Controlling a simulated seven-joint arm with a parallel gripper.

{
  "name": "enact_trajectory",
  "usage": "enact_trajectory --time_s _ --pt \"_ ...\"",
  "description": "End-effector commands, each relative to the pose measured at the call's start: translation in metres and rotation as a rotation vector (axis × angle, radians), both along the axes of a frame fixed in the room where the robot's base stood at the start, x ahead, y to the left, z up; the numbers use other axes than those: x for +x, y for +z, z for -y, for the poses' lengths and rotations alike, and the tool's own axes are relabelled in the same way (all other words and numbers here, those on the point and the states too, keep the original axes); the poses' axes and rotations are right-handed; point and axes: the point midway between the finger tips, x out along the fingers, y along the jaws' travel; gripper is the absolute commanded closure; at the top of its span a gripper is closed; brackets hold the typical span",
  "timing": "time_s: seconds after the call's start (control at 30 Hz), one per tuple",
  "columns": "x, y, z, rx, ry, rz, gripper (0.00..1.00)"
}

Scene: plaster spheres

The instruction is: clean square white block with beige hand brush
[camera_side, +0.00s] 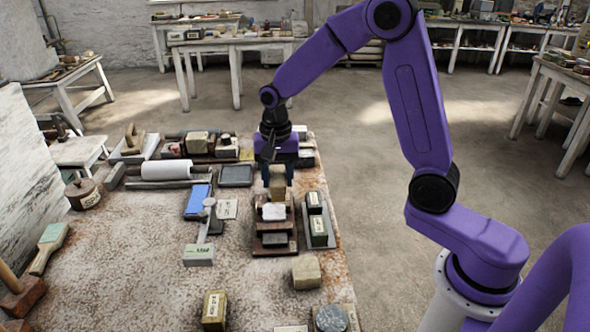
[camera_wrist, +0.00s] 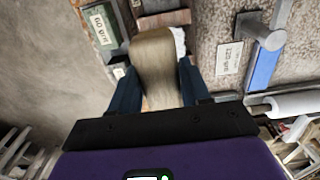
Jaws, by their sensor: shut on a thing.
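My gripper (camera_side: 278,172) is shut on a beige hand brush (camera_side: 277,187), which hangs below the fingers over the wooden stand. In the wrist view the brush (camera_wrist: 155,62) sits between the two blue fingers of my gripper (camera_wrist: 158,78). A white block (camera_side: 273,211) lies on top of the brown stepped stand (camera_side: 274,250), just below and in front of the brush. In the wrist view only a sliver of the white block (camera_wrist: 179,40) shows past the brush. I cannot tell whether the brush touches it.
A tray with labelled green and dark blocks (camera_side: 319,228) stands close on the right. A grey stand with a post (camera_side: 200,253) and a blue pad (camera_side: 198,200) are on the left. A beige block (camera_side: 306,272) lies in front. The table's left middle is fairly clear.

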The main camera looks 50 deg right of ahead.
Motion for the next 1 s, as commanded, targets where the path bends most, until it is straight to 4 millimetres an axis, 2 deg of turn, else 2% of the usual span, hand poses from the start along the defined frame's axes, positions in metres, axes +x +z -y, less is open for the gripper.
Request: enact_trajectory --time_s 0.5,1.0 --pt "0.000 -0.040 0.000 -0.001 0.001 -0.002 0.78" --pt "-0.001 -0.064 0.000 0.000 0.001 -0.001 0.78"
